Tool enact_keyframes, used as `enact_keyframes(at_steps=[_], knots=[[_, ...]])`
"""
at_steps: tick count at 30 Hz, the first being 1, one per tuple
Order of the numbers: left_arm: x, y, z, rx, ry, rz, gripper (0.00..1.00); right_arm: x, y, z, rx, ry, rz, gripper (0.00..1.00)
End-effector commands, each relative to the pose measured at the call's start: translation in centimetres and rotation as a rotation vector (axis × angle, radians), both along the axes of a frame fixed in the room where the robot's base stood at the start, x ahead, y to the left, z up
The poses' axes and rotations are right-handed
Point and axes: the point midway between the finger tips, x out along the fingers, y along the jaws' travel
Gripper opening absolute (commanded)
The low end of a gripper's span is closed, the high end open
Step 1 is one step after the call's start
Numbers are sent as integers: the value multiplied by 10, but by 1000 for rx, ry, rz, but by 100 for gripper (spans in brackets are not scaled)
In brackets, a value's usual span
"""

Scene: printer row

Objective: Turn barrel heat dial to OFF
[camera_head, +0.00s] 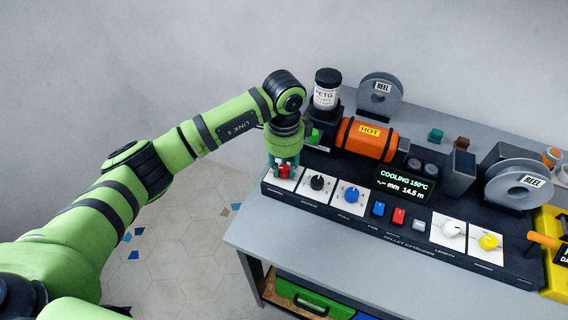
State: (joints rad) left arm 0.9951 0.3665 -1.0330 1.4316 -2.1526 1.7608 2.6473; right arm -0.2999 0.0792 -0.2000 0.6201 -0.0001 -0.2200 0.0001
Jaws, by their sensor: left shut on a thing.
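The barrel heat dial is the red knob (285,171) on a white plate at the left end of the extruder's panel. My left gripper (284,166) points down over this knob and is shut on it. The fingers hide much of the knob and its pointer, so I cannot read its setting. The orange barrel (366,140) marked HOT lies behind the panel. My right gripper is not in view.
A black knob (317,183) and a blue knob (352,194) sit close to the right of the red knob. Small switches, a white knob (452,229) and a yellow knob (489,242) follow. A PETG jar (327,90) stands behind my gripper. The grey table front (300,235) is clear.

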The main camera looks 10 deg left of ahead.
Motion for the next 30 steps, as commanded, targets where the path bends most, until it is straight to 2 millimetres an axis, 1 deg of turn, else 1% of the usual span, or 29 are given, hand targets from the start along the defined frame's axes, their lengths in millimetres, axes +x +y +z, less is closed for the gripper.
enact_keyframes(at_steps=[3, 4, 5, 14, 17, 20, 22, 30], knots=[[-1, 0, -1, 0, 2, 0, 0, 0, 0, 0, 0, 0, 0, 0], [-1, 0, -1, 0, 2, 0, 42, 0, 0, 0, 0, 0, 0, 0], [-1, 0, -1, 0, 2, 0, 54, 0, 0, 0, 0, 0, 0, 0], [0, 0, 0, 0, 1, -1, 54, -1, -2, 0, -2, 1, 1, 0], [0, 0, 4, 0, -1, -1, 54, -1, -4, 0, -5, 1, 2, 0], [1, 0, 15, 0, -3, -1, 54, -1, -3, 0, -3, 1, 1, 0], [1, 0, 28, 0, -4, -2, 54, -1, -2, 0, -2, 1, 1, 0], [1, -1, 86, -1, -3, -2, 54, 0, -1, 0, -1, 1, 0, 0]])
